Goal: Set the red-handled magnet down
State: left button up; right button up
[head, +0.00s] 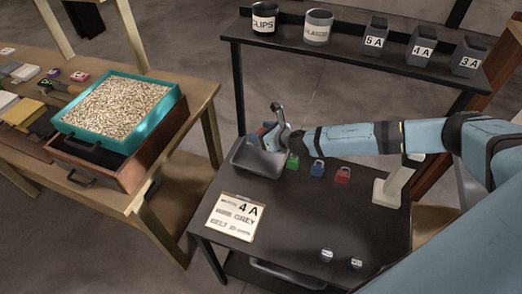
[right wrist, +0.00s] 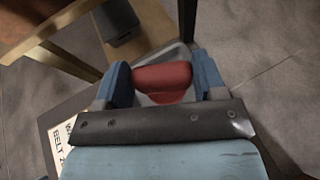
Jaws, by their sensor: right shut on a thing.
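My right gripper (head: 267,133) is over the grey metal tray (head: 248,160) on the black table. In the right wrist view its two blue fingers (right wrist: 163,78) are shut on the red handle of the magnet (right wrist: 162,74). The handle lies across the gap between them. The magnet's lower part is mostly hidden, and I cannot tell whether it touches the tray. My left gripper is not in view.
Small green (head: 293,161), blue (head: 318,168) and red (head: 343,174) blocks stand right of the tray. A card reading 4 A GREY (head: 234,217) lies in front. A shelf (head: 340,55) with cans and labelled boxes stands behind. The table's middle front is clear.

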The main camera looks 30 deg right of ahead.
notch_tip(320, 180, down, 4)
jog(key=shift+r+b, duration=0.2)
jog(key=shift+b, duration=0.1)
notch_tip(320, 180, down, 4)
jog(key=shift+f+b, duration=0.1)
jog(key=shift+b, duration=0.6)
jog(key=shift+f, duration=0.2)
jog(key=o, duration=1.1)
jog(key=shift+r, duration=0.1)
